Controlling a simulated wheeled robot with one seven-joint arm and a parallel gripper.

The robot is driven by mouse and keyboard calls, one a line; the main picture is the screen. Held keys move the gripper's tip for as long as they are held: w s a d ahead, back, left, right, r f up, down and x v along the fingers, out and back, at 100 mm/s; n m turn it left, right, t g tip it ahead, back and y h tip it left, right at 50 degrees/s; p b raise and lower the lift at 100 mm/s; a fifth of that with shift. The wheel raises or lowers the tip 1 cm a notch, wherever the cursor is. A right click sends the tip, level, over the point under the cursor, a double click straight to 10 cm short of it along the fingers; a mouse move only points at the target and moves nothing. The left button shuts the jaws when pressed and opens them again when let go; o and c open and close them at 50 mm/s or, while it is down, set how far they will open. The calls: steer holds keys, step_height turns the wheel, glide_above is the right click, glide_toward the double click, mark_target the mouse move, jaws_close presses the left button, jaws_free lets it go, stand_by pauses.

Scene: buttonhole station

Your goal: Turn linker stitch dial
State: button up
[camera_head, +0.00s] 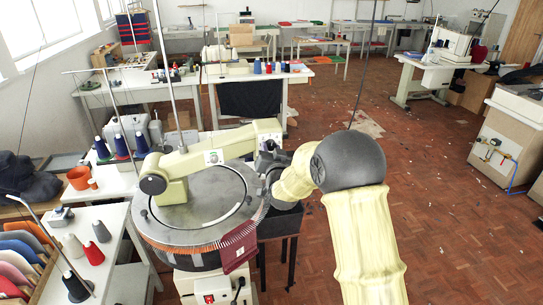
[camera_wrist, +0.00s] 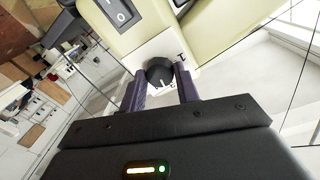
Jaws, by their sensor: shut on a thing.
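The stitch dial (camera_wrist: 160,71) is a small black knob on the cream head of the linker (camera_wrist: 150,35) in the wrist view. My gripper (camera_wrist: 160,80) has its two dark purple fingers on either side of the knob, shut on it. In the head view, the linker (camera_head: 240,141) has a cream arm over a large round grey bed. My gripper (camera_head: 266,158) is at the right end of that arm, and the dial is hidden there.
A black rocker switch (camera_wrist: 120,12) sits close above the dial. A dark red cloth (camera_head: 238,247) hangs at the front of the round bed. Cones of yarn (camera_head: 92,253) stand on the left table. Open wooden floor (camera_head: 450,200) lies to the right.

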steer(key=m+b, duration=0.1)
steer(key=b, duration=0.1)
steer(key=m+b, duration=0.2)
steer(key=b, duration=0.1)
steer(key=shift+f, duration=0.3)
steer(key=m+b, duration=0.5)
steer(key=b, duration=0.2)
steer(key=shift+r+m+g, duration=0.1)
steer(key=shift+m+g, duration=0.2)
steer(key=m+b, duration=0.4)
steer(key=b, duration=0.1)
steer(key=shift+d+y+b, duration=0.1)
steer(key=shift+y+b, duration=0.2)
steer(key=shift+y, duration=0.1)
steer(key=m+b, duration=0.3)
steer(key=shift+r, duration=0.25)
steer(key=o, duration=1)
steer(key=shift+c, duration=0.2)
steer(key=shift+r, duration=0.1)
